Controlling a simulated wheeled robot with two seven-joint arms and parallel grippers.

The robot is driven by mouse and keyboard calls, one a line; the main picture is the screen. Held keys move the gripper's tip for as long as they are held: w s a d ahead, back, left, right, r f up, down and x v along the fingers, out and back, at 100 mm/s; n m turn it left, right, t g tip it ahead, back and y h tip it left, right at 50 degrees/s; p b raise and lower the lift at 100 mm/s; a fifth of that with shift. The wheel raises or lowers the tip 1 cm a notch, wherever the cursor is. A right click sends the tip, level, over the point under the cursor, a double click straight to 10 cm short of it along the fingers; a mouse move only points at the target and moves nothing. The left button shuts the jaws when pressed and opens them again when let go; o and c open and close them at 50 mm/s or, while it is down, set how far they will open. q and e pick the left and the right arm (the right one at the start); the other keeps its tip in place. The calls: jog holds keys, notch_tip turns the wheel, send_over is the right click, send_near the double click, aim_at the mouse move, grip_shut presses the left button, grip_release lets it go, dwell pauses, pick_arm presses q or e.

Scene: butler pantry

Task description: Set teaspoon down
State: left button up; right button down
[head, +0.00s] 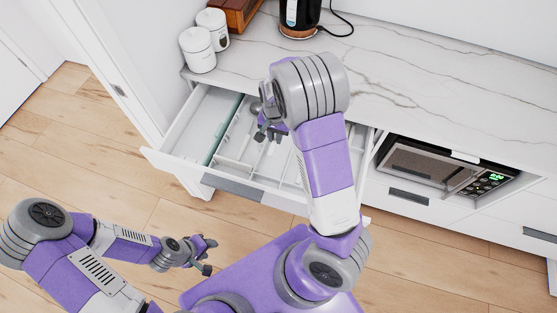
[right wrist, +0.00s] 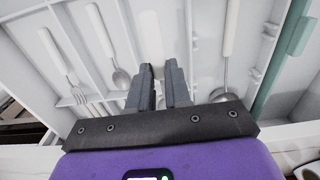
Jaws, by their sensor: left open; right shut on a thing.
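In the right wrist view, my right gripper (right wrist: 164,88) is shut on the teaspoon (right wrist: 150,38), whose pale handle shows just beyond the fingertips. The rest of the teaspoon is hidden by the fingers. In the head view, my right gripper (head: 268,134) is over the open cutlery drawer (head: 178,148), pointing down into it; the teaspoon cannot be made out there. I cannot tell whether the teaspoon touches the drawer bottom. My left gripper (head: 207,256) is open and empty, away from the drawer, above the floor.
In the right wrist view, a fork (right wrist: 62,62), a spoon (right wrist: 108,48) and a larger round-ended utensil (right wrist: 230,50) lie in divided compartments. A marble counter (head: 430,90) stands behind the drawer, with white canisters (head: 198,52) and a kettle (head: 300,15). A microwave (head: 440,165) is to the right.

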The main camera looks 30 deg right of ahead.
aim_at(276, 157)
jog(key=shift+w+d+f+b, duration=0.15)
jog(key=shift+d+f+b, duration=0.1)
jog(key=shift+f+b, duration=0.55)
jog(key=shift+f, duration=0.4)
pick_arm(q)
notch_tip(276, 157, down, 6)
jog(key=b, duration=0.3)
jog(key=shift+w+r, duration=0.1)
pick_arm(e)
notch_tip(276, 157, down, 9)
jog(key=shift+f, duration=0.1)
jog(key=shift+f, duration=0.15)
jog(key=c, duration=1.1)
grip_release()
pick_arm(q)
notch_tip(276, 157, up, 4)
jog(key=p, duration=0.3)
jog(key=shift+p, duration=0.3)
pick_arm(e)
notch_tip(276, 157, up, 12)
jog(key=shift+r, duration=0.25)
